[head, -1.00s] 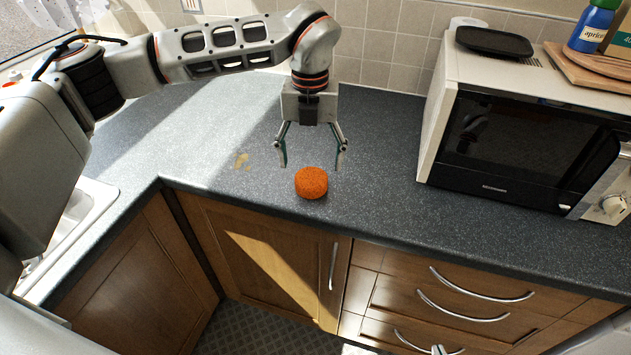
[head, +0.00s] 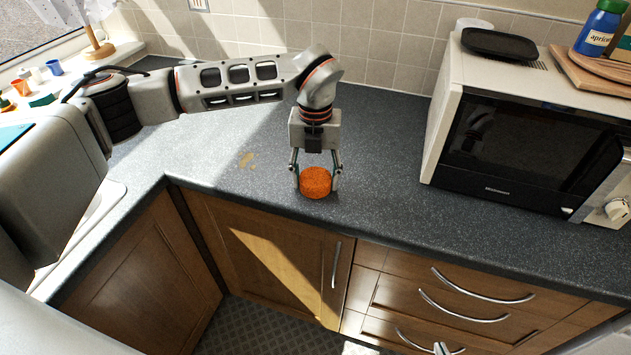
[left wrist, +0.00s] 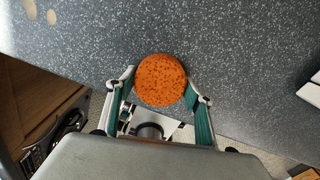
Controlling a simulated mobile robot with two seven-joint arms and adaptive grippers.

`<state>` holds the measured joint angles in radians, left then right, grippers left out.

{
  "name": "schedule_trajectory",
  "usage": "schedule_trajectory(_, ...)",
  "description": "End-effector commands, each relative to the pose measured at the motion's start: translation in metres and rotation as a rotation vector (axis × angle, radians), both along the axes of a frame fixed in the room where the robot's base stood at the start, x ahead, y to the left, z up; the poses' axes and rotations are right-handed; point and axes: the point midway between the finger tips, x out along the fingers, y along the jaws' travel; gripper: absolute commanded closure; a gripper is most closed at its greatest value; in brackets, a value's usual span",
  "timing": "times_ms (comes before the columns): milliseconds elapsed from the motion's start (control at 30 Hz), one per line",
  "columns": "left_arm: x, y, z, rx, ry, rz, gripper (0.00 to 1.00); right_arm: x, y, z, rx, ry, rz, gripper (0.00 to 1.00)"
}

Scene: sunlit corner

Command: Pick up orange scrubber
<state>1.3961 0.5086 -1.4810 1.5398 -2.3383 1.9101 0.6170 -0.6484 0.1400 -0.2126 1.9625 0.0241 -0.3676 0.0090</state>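The orange scrubber (head: 315,183) is a round, speckled sponge on the dark worktop, near its front edge. My left gripper (head: 317,187) points down over it with one finger on each side, close against its sides. In the left wrist view the scrubber (left wrist: 161,80) sits between the green-padded fingers of my left gripper (left wrist: 161,84), which look shut on it. The scrubber appears to rest on the worktop still.
A microwave (head: 530,150) with a black tray (head: 497,44) on top stands to the right on the worktop (head: 385,190). A sink (head: 95,215) is at the left. Wooden drawers (head: 450,290) are below. The worktop between scrubber and microwave is clear.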

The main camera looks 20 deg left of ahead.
Motion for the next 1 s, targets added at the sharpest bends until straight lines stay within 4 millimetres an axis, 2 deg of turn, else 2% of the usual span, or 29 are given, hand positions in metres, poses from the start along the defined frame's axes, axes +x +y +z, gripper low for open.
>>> schedule_trajectory(367,0.000,0.000,0.003,0.000,0.000,0.000,0.63,0.000,0.000,-0.001,0.000,0.001,-0.001,1.00)
schedule_trajectory(567,0.001,0.000,0.023,0.001,-0.003,0.001,0.63,0.000,0.000,-0.003,0.000,0.001,-0.001,1.00)
schedule_trajectory(767,0.001,0.000,0.067,0.000,-0.006,0.000,0.63,-0.001,0.000,-0.007,0.000,0.002,-0.001,1.00)
schedule_trajectory(1000,0.001,0.000,0.135,0.000,-0.007,0.001,0.63,-0.001,0.000,-0.011,0.000,0.003,-0.001,1.00)
